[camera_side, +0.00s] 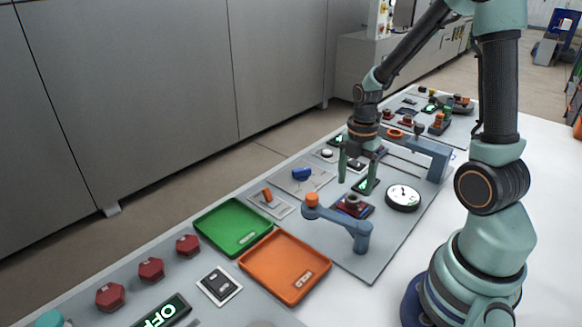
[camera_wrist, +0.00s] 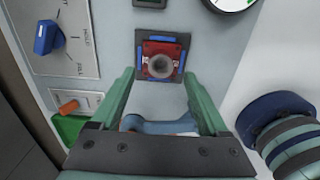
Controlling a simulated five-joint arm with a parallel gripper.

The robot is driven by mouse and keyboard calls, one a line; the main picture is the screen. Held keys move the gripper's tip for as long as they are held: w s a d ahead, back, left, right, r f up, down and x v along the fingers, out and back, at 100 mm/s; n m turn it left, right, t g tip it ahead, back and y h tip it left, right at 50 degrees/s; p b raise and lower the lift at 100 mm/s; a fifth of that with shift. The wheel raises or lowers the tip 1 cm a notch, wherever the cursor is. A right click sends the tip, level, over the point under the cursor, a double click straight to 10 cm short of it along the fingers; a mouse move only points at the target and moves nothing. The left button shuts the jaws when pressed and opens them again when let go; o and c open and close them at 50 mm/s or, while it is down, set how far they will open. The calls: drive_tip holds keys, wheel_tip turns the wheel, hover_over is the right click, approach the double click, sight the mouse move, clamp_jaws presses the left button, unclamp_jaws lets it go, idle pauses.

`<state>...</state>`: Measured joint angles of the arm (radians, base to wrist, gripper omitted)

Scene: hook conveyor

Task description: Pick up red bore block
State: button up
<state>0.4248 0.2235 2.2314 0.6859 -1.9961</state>
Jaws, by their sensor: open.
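The red bore block (camera_wrist: 160,64) sits in a dark square holder with blue guides in the wrist view. Its round grey bore faces up. In the side view the block (camera_side: 352,205) lies low on the grey panel, behind the blue-grey hook arm. My gripper (camera_side: 357,184) is open and empty, pointing down, above the panel and apart from the block. In the wrist view my gripper (camera_wrist: 160,78) has one finger to the left and one to the right of the block's holder, with nothing between them touching.
The blue-grey hook arm (camera_side: 342,221) with an orange knob stands close to the block. A round gauge (camera_side: 403,198) is to its right. A green tray (camera_side: 233,227) and an orange tray (camera_side: 285,266) lie nearer the camera. A blue knob (camera_side: 302,174) is to the left.

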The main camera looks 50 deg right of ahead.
sight(353, 195)
drive_tip(key=shift+f, duration=2.35)
drive_tip(key=shift+c, duration=0.3)
clamp_jaws()
